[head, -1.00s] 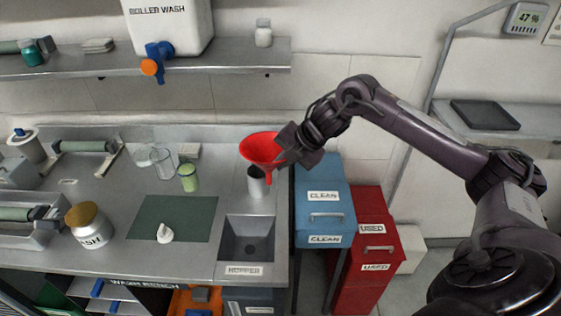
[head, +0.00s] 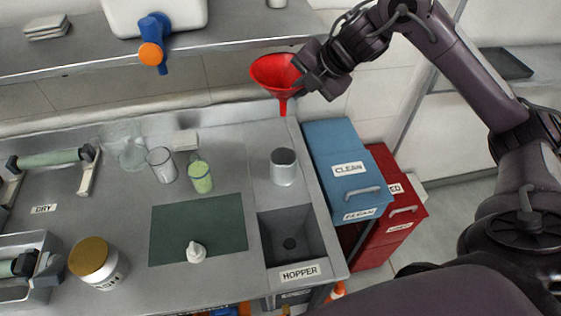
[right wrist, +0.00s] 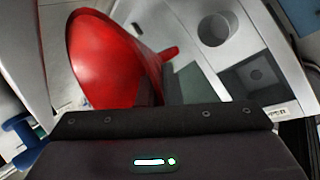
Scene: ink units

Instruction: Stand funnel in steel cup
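The red funnel (head: 274,72) is held in the air by its rim, mouth up and spout down. My right gripper (head: 303,76) is shut on the right side of its rim. The steel cup (head: 284,172) stands upright on the bench behind the hopper, apart from the funnel. In the head view the spout tip shows above the cup in the picture, clear of it. In the right wrist view the funnel (right wrist: 105,60) fills the left, with its spout pointing right, and the cup (right wrist: 214,28) shows beyond it. My left gripper is in neither current view.
A green-filled glass (head: 200,177), an empty beaker (head: 162,166) and a flask stand left of the cup. The hopper sink (head: 278,222) is in front of it. The blue CLEAN bin (head: 336,150) is at right. A shelf (head: 225,50) runs behind.

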